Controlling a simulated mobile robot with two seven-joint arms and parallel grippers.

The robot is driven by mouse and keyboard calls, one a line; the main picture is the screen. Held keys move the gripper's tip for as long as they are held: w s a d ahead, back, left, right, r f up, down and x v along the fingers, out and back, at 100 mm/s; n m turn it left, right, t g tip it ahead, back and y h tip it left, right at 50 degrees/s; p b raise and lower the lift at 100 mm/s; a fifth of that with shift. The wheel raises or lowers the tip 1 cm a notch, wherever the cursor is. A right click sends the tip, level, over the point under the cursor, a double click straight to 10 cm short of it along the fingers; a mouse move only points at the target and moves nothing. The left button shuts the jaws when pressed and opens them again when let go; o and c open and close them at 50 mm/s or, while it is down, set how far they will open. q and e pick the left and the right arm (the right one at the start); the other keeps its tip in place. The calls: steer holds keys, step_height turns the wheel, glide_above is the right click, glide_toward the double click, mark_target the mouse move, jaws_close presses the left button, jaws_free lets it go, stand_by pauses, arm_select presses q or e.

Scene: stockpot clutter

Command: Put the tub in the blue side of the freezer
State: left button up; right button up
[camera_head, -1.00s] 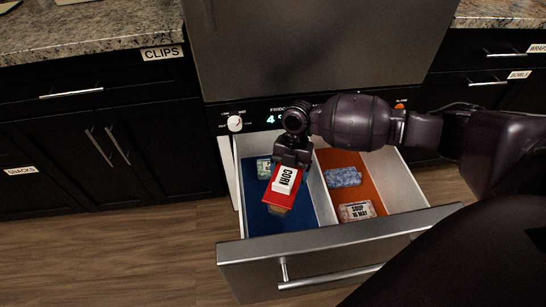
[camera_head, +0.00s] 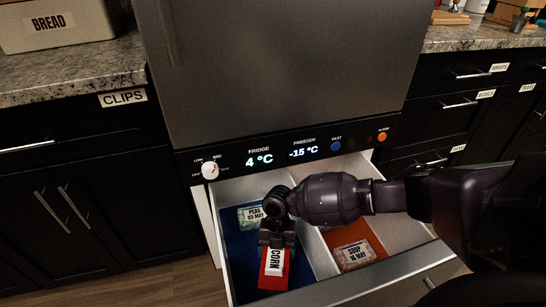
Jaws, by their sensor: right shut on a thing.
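My right gripper (camera_head: 277,243) is shut on the red-lidded tub (camera_head: 269,284), whose white label reads CORN. The tub is over the blue side (camera_head: 238,262) of the open freezer drawer, left of the white divider. I cannot tell whether its bottom touches the blue floor. A peas packet (camera_head: 252,218), dated 03 May, lies at the back of the blue side, behind the tub. My left gripper is not in view.
The orange side (camera_head: 381,248) holds a soup pack (camera_head: 354,254). My right arm covers the back of that side. The drawer's metal front (camera_head: 385,272) is near the tub. A control panel (camera_head: 258,159) with a knob is above.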

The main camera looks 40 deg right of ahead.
steer(key=shift+f, duration=0.45)
step_height(320, 180, down, 4)
steer(key=shift+f+b, duration=0.1)
steer(key=shift+b, duration=0.8)
steer(key=shift+f, duration=0.1)
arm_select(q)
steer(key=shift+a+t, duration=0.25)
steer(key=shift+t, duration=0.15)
arm_select(e)
steer(key=shift+r, duration=0.2)
steer(key=shift+f, duration=0.2)
steer(key=o, duration=0.8)
steer(key=shift+r, duration=0.1)
